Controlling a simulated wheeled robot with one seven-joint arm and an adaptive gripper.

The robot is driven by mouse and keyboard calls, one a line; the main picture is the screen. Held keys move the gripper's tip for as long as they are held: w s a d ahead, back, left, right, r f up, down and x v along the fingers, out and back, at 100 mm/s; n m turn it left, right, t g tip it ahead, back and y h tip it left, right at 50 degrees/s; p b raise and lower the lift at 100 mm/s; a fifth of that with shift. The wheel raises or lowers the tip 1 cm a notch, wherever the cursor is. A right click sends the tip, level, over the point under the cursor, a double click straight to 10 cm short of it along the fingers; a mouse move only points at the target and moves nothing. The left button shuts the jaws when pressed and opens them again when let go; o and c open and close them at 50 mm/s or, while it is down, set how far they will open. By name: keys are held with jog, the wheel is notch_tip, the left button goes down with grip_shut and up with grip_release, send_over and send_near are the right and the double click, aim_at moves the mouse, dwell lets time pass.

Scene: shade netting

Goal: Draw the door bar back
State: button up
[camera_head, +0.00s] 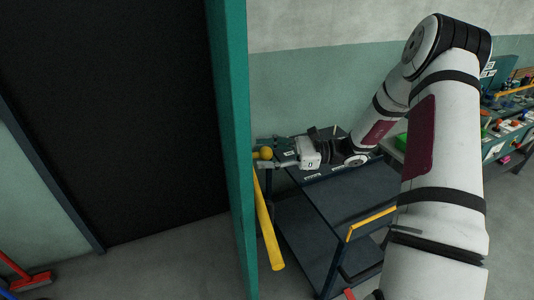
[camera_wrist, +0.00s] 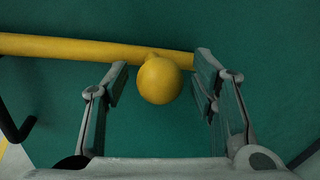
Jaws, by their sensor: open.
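The yellow door bar (camera_head: 264,222) with a round yellow knob (camera_head: 266,153) shows beside the edge of the teal door (camera_head: 230,140). In the wrist view the bar (camera_wrist: 80,47) runs across the upper left of the green door face (camera_wrist: 250,35). The knob (camera_wrist: 160,80) stands out towards me, just below the bar near its right end. My gripper (camera_head: 270,154) is at the knob. In the wrist view its open fingers (camera_wrist: 161,68) stand either side of the knob, with a visible gap on the left and a smaller one on the right.
A dark shelved cart (camera_head: 350,195) stands below my arm. A bench with small goods (camera_head: 510,125) is at the far right. A black hook (camera_wrist: 16,128) shows left of the fingers. A red broom (camera_head: 30,280) lies at lower left.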

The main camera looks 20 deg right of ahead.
grip_shut()
jog(key=w+d+b, duration=0.2)
jog(key=w+b, duration=0.5)
jog(key=w, duration=0.5)
jog(key=shift+w+d, duration=0.1)
jog(key=shift+w, duration=0.05)
grip_release()
jog(key=v, duration=1.2)
